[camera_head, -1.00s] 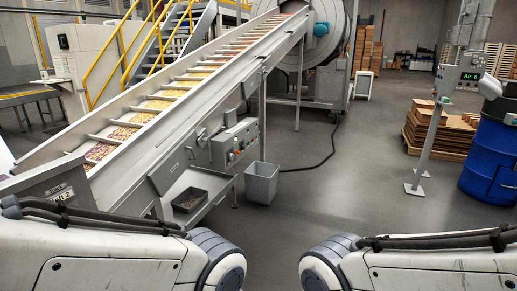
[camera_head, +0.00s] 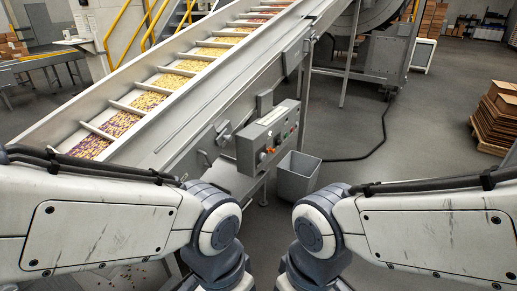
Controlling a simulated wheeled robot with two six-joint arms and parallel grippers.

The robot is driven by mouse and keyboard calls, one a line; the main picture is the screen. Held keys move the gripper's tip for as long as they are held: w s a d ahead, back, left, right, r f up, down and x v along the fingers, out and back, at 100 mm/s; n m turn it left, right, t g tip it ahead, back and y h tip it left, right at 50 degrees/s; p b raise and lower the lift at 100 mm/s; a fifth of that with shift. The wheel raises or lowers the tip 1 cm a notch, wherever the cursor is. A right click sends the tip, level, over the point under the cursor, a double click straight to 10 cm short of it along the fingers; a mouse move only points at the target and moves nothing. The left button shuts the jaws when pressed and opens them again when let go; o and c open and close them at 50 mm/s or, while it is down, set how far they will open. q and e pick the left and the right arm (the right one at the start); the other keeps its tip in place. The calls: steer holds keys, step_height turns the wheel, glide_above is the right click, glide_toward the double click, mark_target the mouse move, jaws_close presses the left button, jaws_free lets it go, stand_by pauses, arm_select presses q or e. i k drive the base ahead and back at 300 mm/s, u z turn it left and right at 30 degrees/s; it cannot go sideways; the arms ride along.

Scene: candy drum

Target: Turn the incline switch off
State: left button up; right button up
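The incline conveyor (camera_head: 150,138) carries candy in several slatted sections and slopes up from lower left to upper right. A grey control box (camera_head: 268,138) with several knobs and buttons is mounted on its near side, a little right of the centre of the view. The incline switch is too small to tell apart from the other controls on the box. Both my arms come in from the lower left and lower right, below and in front of the box and apart from it. My two grippers are outside the bottom of the view.
A grey bin (camera_head: 297,178) stands on the floor just right of the control box. A black cable (camera_head: 372,152) runs along the floor behind it. Stacked brown boxes (camera_head: 492,120) are at the right edge. Candy pieces (camera_head: 125,275) lie scattered at lower left. Open floor lies right of the bin.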

mark_target(263, 156)
steer(key=u, duration=0.05)
steer(key=k, duration=0.4)
steer(key=z, duration=1.05)
steer(key=i, duration=0.8)
steer(key=z, duration=0.6)
steer(key=i, duration=0.7)
steer(key=u, duration=0.65)
steer(key=i, duration=0.7)
steer(key=u, duration=1.05)
steer(key=i, duration=0.25)
steer(key=u, duration=0.15)
